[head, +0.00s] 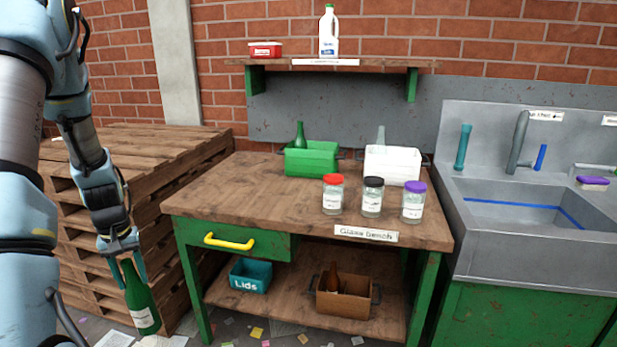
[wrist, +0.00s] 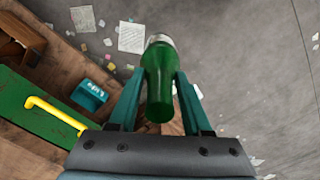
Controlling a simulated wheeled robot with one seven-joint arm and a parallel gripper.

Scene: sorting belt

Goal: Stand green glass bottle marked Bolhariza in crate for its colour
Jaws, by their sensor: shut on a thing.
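My gripper (head: 121,265) is shut on a green glass bottle (head: 141,303) with a white label, to the left of the bench and in front of the pallets. The label's writing is too small to read. The bottle hangs roughly upright, slightly tilted. In the wrist view the bottle (wrist: 158,85) sits between the two teal fingers. A green crate (head: 312,160) stands on the bench top with another green bottle (head: 299,134) in it. A white crate (head: 392,165) beside it holds a clear bottle (head: 380,137).
Three lidded jars (head: 372,197) stand at the bench's front right. A teal Lids box (head: 250,275) is on the lower shelf. The yellow-handled drawer (head: 231,243) is shut. Stacked pallets (head: 150,150) stand left, a sink (head: 530,205) right. The bench top's left part is clear.

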